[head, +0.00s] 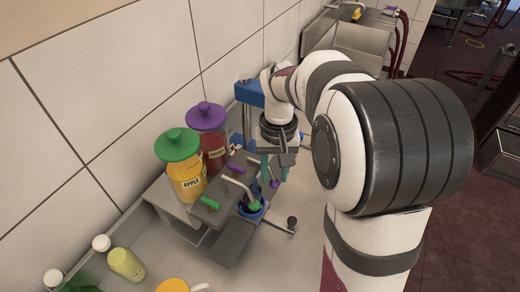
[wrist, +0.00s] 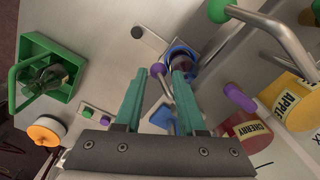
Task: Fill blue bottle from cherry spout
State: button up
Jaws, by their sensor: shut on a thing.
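The blue bottle (head: 240,212) stands open-mouthed near the spouts, and its blue rim (wrist: 172,50) shows in the wrist view behind my right finger. My gripper (head: 274,180) is above and beside it, with teal fingers (wrist: 157,76) apart. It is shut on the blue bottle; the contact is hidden.
The yellow apple jar (head: 187,183) with a green lid stands beside the cherry jar. Purple (head: 236,169) and green (head: 210,203) levers sit at the dispenser's front. A green crate (wrist: 62,92) and an orange-lidded container (wrist: 45,131) stand at left in the wrist view.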

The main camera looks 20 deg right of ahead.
aim_at(276, 180)
jog(key=shift+o, duration=0.3)
jog(key=shift+w+d+f, duration=0.15)
jog(key=shift+f, duration=0.6)
jog(key=shift+w+d+f, duration=0.1)
jog(key=shift+d+f, duration=0.05)
jog(key=shift+f, duration=0.55)
dwell(2.8)
notch_tip(276, 180, up, 4)
jog(key=o, duration=0.7)
jog(key=shift+r, duration=0.2)
jog(key=shift+c, duration=0.2)
jog(key=o, duration=0.5)
jog(key=shift+c, duration=0.2)
jog(key=shift+a, duration=0.1)
jog(key=shift+s+a+f, duration=0.1)
jog(key=shift+f, duration=0.05)
